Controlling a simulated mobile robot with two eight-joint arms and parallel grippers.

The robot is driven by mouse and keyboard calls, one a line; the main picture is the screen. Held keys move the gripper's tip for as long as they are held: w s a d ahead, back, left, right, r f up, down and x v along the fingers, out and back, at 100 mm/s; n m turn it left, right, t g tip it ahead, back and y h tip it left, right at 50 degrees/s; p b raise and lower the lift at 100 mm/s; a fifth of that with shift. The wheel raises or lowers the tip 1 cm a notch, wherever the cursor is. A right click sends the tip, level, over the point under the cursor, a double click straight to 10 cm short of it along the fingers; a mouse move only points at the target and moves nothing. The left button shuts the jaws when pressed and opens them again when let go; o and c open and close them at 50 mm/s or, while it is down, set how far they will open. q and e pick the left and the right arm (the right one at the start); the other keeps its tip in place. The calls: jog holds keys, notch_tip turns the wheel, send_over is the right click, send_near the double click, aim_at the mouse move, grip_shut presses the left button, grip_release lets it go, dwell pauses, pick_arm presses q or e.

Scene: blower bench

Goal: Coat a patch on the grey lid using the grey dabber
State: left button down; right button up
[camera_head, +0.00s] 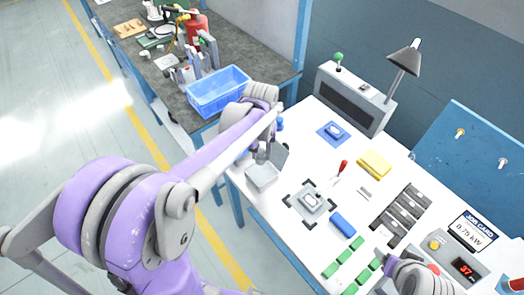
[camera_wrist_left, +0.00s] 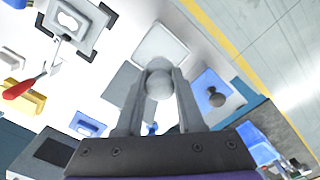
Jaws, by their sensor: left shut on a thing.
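The grey lid (camera_head: 311,201) lies between black corner marks on the white bench, with a pale outlined patch on top. It also shows at the top left of the left wrist view (camera_wrist_left: 87,25). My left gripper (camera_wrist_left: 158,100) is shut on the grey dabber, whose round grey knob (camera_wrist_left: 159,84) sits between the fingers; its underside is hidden. The gripper is beside an open pale tin (camera_head: 263,176) with a raised grey cover, left of the lid. The tin also shows in the left wrist view (camera_wrist_left: 160,42). Part of my right gripper (camera_head: 392,264) shows at the bottom right; its jaws are unclear.
A dark-knobbed dabber (camera_wrist_left: 216,99) stands on a blue mat near the tin. A blue lid (camera_head: 333,131), a red-handled tool (camera_head: 342,167), a yellow block (camera_head: 374,164) and a blue block (camera_head: 343,224) lie around the grey lid. Green blocks (camera_head: 350,256) are in front.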

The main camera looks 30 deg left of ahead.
aim_at(261, 163)
pick_arm(q)
jog(key=shift+w+f, duration=0.15)
jog(key=shift+w, duration=0.1)
jog(key=shift+s+f+b, duration=0.35)
jog(key=shift+f+b, duration=0.15)
jog(key=shift+f, duration=0.35)
jog(key=shift+w+f+b, duration=0.1)
jog(key=shift+f+b, duration=0.9)
jog(key=shift+f, duration=0.95)
pick_arm(e)
jog(key=f, duration=0.1)
jog(key=s+f, duration=0.1)
jog(key=f, duration=0.2)
jog(key=shift+s+f, duration=0.1)
jog(key=shift+s, duration=0.3)
pick_arm(q)
jog(key=shift+w, duration=0.1)
pick_arm(e)
jog(key=shift+w, duration=0.1)
pick_arm(q)
jog(key=shift+f+b, duration=0.4)
jog(key=shift+f, duration=0.2)
pick_arm(e)
jog(key=shift+s+f, duration=0.25)
jog(key=shift+f, duration=0.3)
